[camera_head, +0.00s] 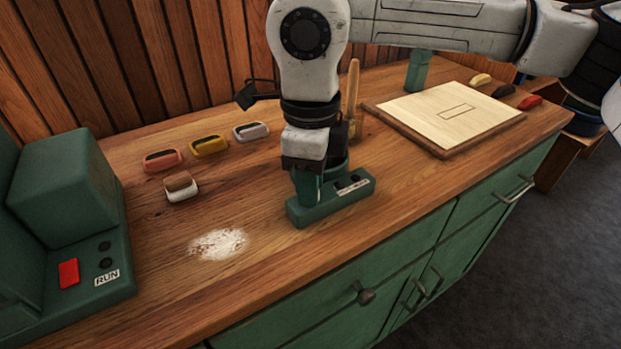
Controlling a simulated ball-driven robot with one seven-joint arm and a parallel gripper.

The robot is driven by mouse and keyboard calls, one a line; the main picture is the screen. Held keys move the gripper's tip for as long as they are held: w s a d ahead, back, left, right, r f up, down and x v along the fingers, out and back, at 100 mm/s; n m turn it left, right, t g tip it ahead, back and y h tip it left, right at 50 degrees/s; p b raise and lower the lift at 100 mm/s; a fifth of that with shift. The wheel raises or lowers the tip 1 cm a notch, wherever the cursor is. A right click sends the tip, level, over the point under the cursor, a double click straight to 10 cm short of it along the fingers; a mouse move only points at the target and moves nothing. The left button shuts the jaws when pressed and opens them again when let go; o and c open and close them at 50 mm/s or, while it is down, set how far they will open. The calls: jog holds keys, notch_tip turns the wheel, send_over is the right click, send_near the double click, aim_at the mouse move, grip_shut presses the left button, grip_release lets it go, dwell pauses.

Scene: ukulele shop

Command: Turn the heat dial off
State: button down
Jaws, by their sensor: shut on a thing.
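A low green box (355,197) stands on the wooden bench, with a small white label and dark round spots on its right part. The label is too small to read for certain. My gripper (307,196) points straight down over the left part of this box and is shut at its top. The heat dial is hidden by my gripper, so its setting cannot be seen. A green upright part shows just behind my gripper, partly covered by it.
A green machine (70,200) with a red switch (68,273) and a RUN label stands at the left. White powder (218,244) is spilled in front. A framed pale board (450,113) lies right. The bench's front is clear.

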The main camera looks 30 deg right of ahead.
jog(key=c, duration=0.9)
grip_release()
jog(key=shift+o, duration=0.2)
notch_tip(320, 180, up, 11)
jog(key=p, duration=0.1)
jog(key=shift+f, duration=0.1)
